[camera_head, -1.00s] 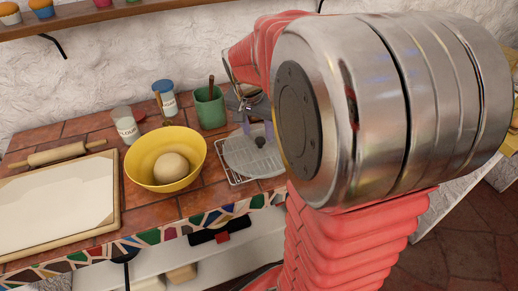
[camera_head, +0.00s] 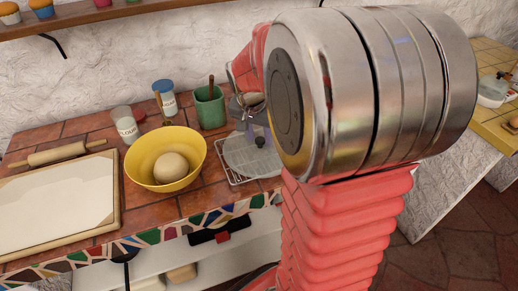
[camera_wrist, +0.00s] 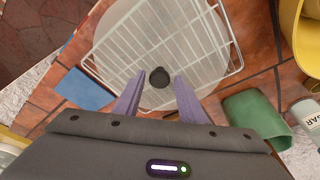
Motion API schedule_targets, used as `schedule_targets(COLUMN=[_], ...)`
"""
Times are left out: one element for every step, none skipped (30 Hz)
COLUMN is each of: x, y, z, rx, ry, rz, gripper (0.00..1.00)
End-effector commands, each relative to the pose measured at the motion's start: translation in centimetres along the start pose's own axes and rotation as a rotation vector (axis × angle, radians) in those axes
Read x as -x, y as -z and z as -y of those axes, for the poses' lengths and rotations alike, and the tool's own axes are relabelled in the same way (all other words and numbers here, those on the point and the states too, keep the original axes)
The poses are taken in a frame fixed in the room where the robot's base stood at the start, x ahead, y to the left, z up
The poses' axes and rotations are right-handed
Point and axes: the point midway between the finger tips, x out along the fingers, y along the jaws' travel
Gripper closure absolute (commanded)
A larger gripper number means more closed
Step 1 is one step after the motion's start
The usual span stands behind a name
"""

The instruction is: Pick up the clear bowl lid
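The clear bowl lid (camera_head: 240,158) is a translucent disc with a dark knob (camera_head: 260,142). It lies on a white wire rack (camera_head: 236,180), whose wires show through it in the wrist view (camera_wrist: 200,35). My gripper (camera_head: 257,132) is over the lid, pointing down. In the wrist view its two purple fingers (camera_wrist: 159,77) are spread, with the knob appearing between their tips and a gap on each side. Nothing is held. Whether the tips are level with the knob or above it is hard to tell.
A yellow bowl (camera_head: 135,162) with a ball of dough (camera_head: 171,168) stands just left of the rack. A green cup (camera_head: 210,110) and two jars stand behind. A pastry board (camera_head: 115,205) and rolling pin (camera_head: 58,153) lie at left. The counter's front edge is close.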

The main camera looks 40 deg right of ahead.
Motion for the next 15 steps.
schedule_targets(x=[0.01,0.01,0.01,0.00,0.00,0.00,0.00,0.00,0.00,0.00,0.00,0.00,0.00,0.00,0.00], y=[0.00,0.00,0.00,0.01,0.00,0.00,0.00,0.01,0.01,0.01,0.01,0.01,0.01,0.01,0.01], z=[0.00,0.00,0.00,-0.01,-0.01,-0.01,-0.01,-0.01,-0.01,-0.01,-0.01,-0.01,-0.01,-0.01,-0.01], rx=[0.000,0.000,0.000,0.000,0.000,0.000,0.000,0.000,0.000,0.000,0.000,0.000,0.000,0.000,0.000], ry=[0.000,0.000,0.000,0.000,0.000,0.000,0.000,0.000,0.000,0.000,0.000,0.000,0.000,0.000,0.000], rz=[0.000,0.000,0.000,0.000,0.000,0.000,0.000,0.000,0.000,0.000,0.000,0.000,0.000,0.000,0.000], gripper=[0.67,0.69,0.72,0.74,0.76,0.79,0.81,0.83,0.86,0.88,0.90,0.93,0.95,0.97,1.00])
